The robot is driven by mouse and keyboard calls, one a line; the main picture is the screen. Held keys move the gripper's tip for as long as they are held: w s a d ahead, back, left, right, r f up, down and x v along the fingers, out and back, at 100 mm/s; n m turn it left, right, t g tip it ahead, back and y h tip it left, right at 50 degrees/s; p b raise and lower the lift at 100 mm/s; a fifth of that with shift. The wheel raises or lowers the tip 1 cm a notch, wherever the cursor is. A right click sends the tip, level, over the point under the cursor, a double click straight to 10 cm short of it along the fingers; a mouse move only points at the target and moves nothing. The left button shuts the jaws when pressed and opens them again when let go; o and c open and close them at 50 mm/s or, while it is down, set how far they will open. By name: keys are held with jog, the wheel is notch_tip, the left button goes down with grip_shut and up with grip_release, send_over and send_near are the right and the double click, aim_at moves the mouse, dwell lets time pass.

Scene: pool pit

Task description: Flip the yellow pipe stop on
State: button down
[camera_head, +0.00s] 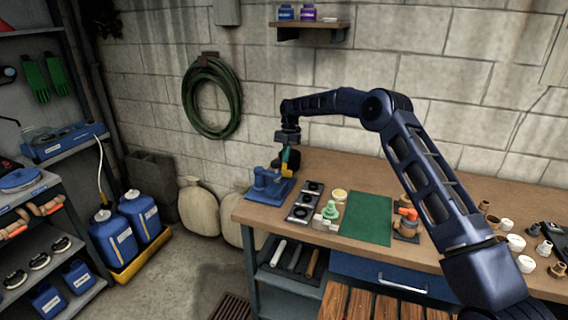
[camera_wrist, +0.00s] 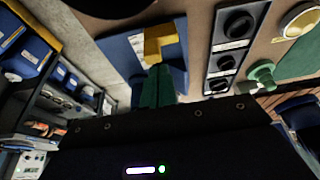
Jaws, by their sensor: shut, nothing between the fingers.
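The yellow pipe stop (camera_wrist: 160,42) shows in the wrist view as a bent yellow handle over a blue fitting (camera_wrist: 122,50). In the head view a small yellow bit of it (camera_head: 286,156) shows at my gripper, above the blue fitting (camera_head: 266,184) on the bench's left end. My gripper (camera_wrist: 160,80) has green fingers pressed together with nothing between them. Their tips are right by the yellow handle's lower end in the wrist view; I cannot tell whether they touch. In the head view my gripper (camera_head: 291,158) is partly hidden by its own dark body.
Right of the fitting are a panel of black knobs (camera_head: 304,202), a green valve (camera_head: 329,211), a green mat (camera_head: 368,218) and an orange-handled valve (camera_head: 407,219). The block wall (camera_head: 330,110) with a hanging hose (camera_head: 212,97) stands behind. Several white fittings crowd the bench's right side.

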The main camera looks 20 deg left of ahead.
jog(key=v, duration=0.7)
jog(key=shift+s, duration=0.2)
